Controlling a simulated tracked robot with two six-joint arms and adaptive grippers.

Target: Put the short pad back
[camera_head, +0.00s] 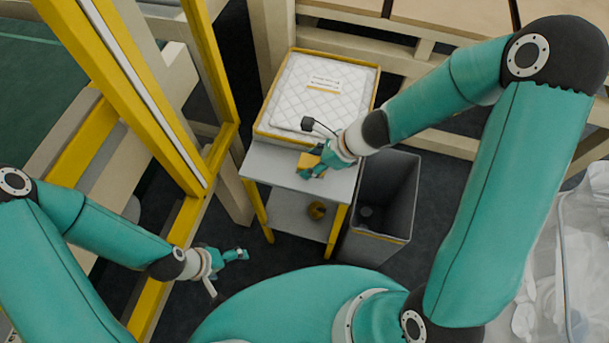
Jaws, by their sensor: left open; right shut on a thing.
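White quilted pads (318,90) with a small printed label lie in a yellow-edged tray (268,137) on a small grey stand (268,165). I cannot tell whether one of them is the short pad. My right gripper (311,172) is over the front of the stand's top, just in front of the tray. It is shut on a small yellow thing (307,160), which its fingers partly hide. My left gripper (243,255) is open and empty, low over the dark floor, left of and in front of the stand.
A yellow ring-like thing (317,210) lies on the stand's lower shelf. A yellow frame (135,80) rises at the left. Clear plastic wrapping (585,260) is at the right.

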